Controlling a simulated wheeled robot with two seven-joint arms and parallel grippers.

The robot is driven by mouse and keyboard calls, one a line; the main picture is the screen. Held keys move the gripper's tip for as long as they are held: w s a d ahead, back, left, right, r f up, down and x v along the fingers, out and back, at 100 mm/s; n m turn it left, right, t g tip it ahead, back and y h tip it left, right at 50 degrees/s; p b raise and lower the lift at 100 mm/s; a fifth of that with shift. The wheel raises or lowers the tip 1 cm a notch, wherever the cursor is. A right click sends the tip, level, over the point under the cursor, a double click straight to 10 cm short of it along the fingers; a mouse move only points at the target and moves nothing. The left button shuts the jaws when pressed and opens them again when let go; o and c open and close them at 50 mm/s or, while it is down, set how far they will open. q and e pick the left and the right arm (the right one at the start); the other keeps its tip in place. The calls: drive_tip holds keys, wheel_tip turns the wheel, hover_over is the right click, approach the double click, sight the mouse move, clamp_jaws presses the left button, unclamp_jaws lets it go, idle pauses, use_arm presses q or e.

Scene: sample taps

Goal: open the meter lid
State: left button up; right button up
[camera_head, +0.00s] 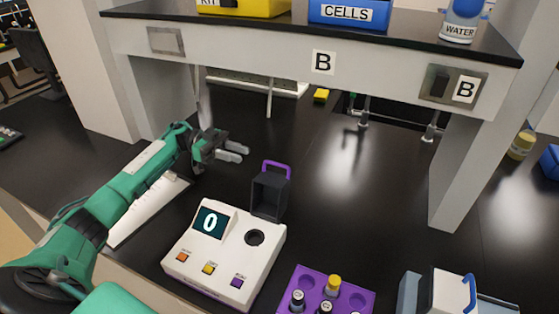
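The meter (222,259) is a white box with a dark screen reading 0, three coloured buttons and a round dark well on top. Its black lid (268,194) with a purple handle (277,167) stands upright at the back edge of the meter, and the well is uncovered. My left gripper (243,152) is to the left of and behind the lid, apart from it. Its two grey fingers are a little apart with nothing between them. My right gripper is not in view.
A purple rack (296,279) with several capped vials is right of the meter. A grey-and-white device with a blue handle (469,290) stands at the lower right. A shelf marked B (220,48) spans the back on white posts. The dark bench between is clear.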

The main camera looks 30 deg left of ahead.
sight(274, 163)
use_arm(q)
drive_tip(key=d+p, duration=0.1)
drive_tip(key=d, duration=0.2)
drive_tip(key=d+p, duration=0.1)
drive_tip(key=d, duration=0.3)
drive_tip(key=d+p, duration=0.2)
drive_tip(key=d, duration=0.2)
drive_tip(key=shift+w+r, duration=0.15)
drive_tip(key=shift+w, duration=0.15)
drive_tip(key=shift+w+d, duration=0.1)
drive_tip(key=shift+d, duration=0.4)
clamp_jaws()
